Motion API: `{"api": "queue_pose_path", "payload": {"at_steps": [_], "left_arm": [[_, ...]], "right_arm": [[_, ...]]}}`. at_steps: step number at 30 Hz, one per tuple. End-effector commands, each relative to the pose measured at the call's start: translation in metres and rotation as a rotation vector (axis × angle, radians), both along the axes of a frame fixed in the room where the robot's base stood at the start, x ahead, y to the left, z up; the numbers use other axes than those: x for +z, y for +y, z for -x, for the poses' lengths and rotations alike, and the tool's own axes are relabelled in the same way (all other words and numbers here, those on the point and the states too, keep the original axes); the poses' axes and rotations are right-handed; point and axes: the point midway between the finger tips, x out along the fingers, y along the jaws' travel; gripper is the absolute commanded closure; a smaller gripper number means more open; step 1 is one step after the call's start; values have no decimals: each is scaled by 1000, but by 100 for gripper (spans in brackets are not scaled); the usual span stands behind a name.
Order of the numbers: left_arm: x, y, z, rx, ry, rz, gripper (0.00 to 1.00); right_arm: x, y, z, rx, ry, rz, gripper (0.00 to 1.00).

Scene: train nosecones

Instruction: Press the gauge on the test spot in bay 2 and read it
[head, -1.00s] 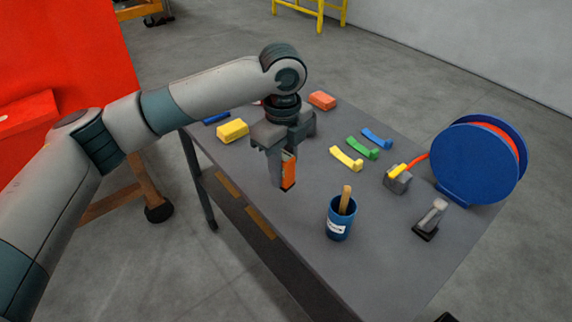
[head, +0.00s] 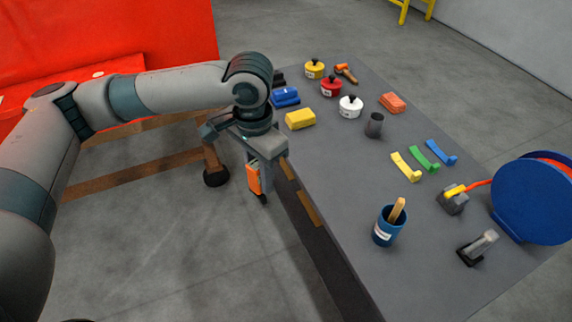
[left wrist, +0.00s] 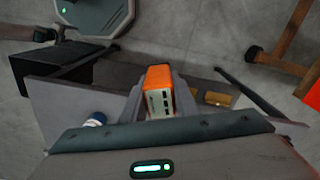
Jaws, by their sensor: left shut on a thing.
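The gauge (head: 253,178), a small orange and grey block, is held between the fingers of my left gripper (head: 262,192). The gripper is shut on it, pointing down just off the table's left edge. In the left wrist view the gauge (left wrist: 158,90) sits between the fingers, with dark openings on its pale face. A large red body (head: 100,35) stands at the upper left, with a small pale round spot (head: 98,73) on its lower ledge. I cannot tell which bay this is. My right gripper is not in view.
The grey table (head: 330,205) holds yellow, red and white lidded pots, coloured blocks, a dark cup (head: 374,125), coloured strips, a blue cup (head: 388,225) and a blue reel (head: 535,200). A brown wooden stand (head: 140,165) is below the red body. Open floor lies left of the table.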

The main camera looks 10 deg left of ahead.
Motion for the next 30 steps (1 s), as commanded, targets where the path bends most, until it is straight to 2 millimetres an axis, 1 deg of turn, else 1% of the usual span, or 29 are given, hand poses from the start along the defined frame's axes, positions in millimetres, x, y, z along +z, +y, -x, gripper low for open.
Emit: {"api": "queue_pose_path", "payload": {"at_steps": [1,3,6,10,15,23,24,26,27,28,30], "left_arm": [[5,9,7,80,1,-1,100],[7,20,15,199,3,0,100],[9,32,26,349,6,0,100],[11,43,37,492,8,-1,100],[12,49,44,580,10,-1,100],[12,50,44,592,10,-1,100],[12,50,44,592,10,-1,100],[12,50,44,592,10,-1,100],[12,50,44,591,10,-1,100],[12,50,44,591,10,-1,100],[12,50,44,591,10,-1,100]], "right_arm": [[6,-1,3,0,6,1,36],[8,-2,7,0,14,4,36],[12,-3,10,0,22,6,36],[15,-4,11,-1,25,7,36],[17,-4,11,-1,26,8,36],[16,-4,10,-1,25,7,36],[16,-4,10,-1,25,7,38],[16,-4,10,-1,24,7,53],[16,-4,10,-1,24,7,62],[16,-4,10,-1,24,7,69],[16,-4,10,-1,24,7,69]]}}
